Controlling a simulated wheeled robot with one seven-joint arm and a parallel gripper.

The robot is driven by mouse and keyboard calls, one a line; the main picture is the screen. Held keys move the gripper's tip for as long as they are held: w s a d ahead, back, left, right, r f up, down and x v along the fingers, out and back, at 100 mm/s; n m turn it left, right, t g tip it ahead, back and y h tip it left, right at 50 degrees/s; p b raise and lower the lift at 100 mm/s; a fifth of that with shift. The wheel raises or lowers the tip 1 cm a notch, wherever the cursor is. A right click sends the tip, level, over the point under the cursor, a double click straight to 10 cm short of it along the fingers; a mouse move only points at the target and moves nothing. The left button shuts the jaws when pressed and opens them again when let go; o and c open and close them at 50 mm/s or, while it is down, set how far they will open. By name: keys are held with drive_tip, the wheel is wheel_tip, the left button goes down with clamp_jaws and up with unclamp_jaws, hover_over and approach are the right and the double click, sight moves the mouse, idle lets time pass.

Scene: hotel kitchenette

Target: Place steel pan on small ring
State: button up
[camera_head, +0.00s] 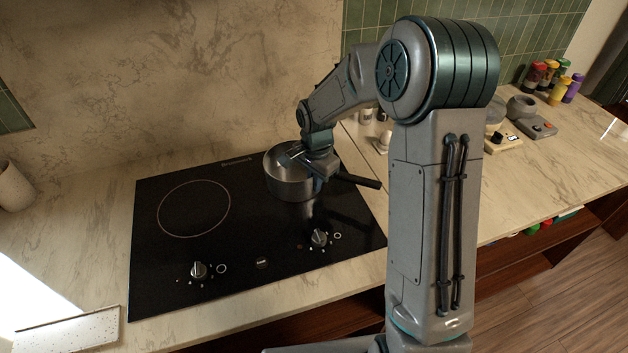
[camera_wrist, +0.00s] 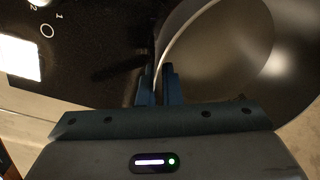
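The steel pan (camera_head: 283,183) is at the back right of the black cooktop, and its dark handle (camera_head: 358,180) points right. Whether its base touches the glass is hard to tell. My gripper (camera_head: 305,165) is at the pan's right rim, near the handle. In the wrist view, the blue fingers (camera_wrist: 159,88) are close together on either side of the pan's thin rim (camera_wrist: 172,45), shut on it. One ring (camera_head: 194,208) shows on the left of the cooktop. No other cooking ring shows; the pan and my arm cover part of the right side.
The cooktop (camera_head: 255,235) has two knobs at its front, a left knob (camera_head: 198,270) and a right knob (camera_head: 319,238). A white cup (camera_head: 13,187) stands at far left. Several colored jars (camera_head: 553,82) and small devices stand on the right counter. The cooktop's left half is clear.

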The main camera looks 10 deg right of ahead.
drive_tip(key=shift+o, duration=1.4)
wheel_tip(320, 180, up, 12)
drive_tip(key=b, duration=0.1)
drive_tip(key=s+d+r+n+t, duration=0.1)
drive_tip(key=s+d+n, duration=0.1)
drive_tip(key=s, duration=0.6)
drive_tip(key=s+d+r+n+t, duration=0.1)
drive_tip(key=s+d+n, duration=0.1)
drive_tip(key=s+n, duration=0.3)
drive_tip(key=s+d+r+n+t, duration=0.1)
drive_tip(key=s+d+n, duration=0.2)
drive_tip(key=s, duration=0.8)
drive_tip(key=shift+s+n, duration=0.2)
drive_tip(key=shift+n, duration=0.1)
drive_tip(key=shift+a, duration=0.1)
